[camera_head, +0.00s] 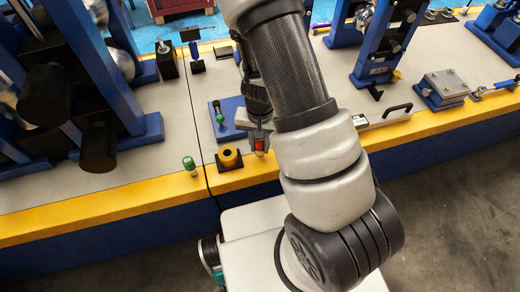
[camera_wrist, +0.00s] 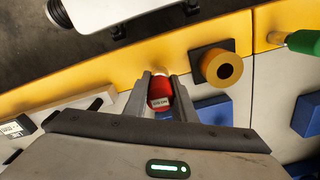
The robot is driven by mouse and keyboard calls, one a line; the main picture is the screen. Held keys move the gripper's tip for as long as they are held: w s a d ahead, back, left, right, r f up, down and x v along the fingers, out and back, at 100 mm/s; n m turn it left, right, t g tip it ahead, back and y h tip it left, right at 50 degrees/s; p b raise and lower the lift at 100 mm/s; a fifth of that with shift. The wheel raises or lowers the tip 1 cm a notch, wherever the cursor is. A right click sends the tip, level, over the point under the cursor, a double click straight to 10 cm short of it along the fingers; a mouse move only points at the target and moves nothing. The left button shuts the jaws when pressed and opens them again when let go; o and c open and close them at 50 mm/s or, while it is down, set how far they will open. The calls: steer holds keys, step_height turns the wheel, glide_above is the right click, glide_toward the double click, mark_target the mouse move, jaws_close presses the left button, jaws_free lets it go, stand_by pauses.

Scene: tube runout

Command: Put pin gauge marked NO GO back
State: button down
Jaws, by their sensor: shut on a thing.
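My gripper (camera_wrist: 160,78) is shut on a red-handled pin gauge (camera_wrist: 160,98), held between the two fingers. A small pale label with dark print faces the wrist camera, too small to read surely. The gauge's red part (camera_head: 260,146) also shows in the head view, below my gripper (camera_head: 258,136); its pin is hidden. A yellow ring with a dark hole (camera_wrist: 222,68) on a black square base is beside my gripper, apart from it. In the head view the ring (camera_head: 230,158) is to the gauge's left. A green-handled gauge (camera_head: 190,165) is further left.
Blue stands with black cylinders (camera_head: 100,147) rise at left. A metal block (camera_head: 446,84) stands at right. The bench's yellow front edge (camera_head: 120,204) is mostly clear.

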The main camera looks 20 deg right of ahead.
steer(key=shift+f, duration=1.1)
steer(key=shift+f+b, duration=0.25)
steer(key=shift+b, duration=0.05)
steer(key=c, duration=1.5)
jaws_free()
steer(key=shift+r, duration=0.1)
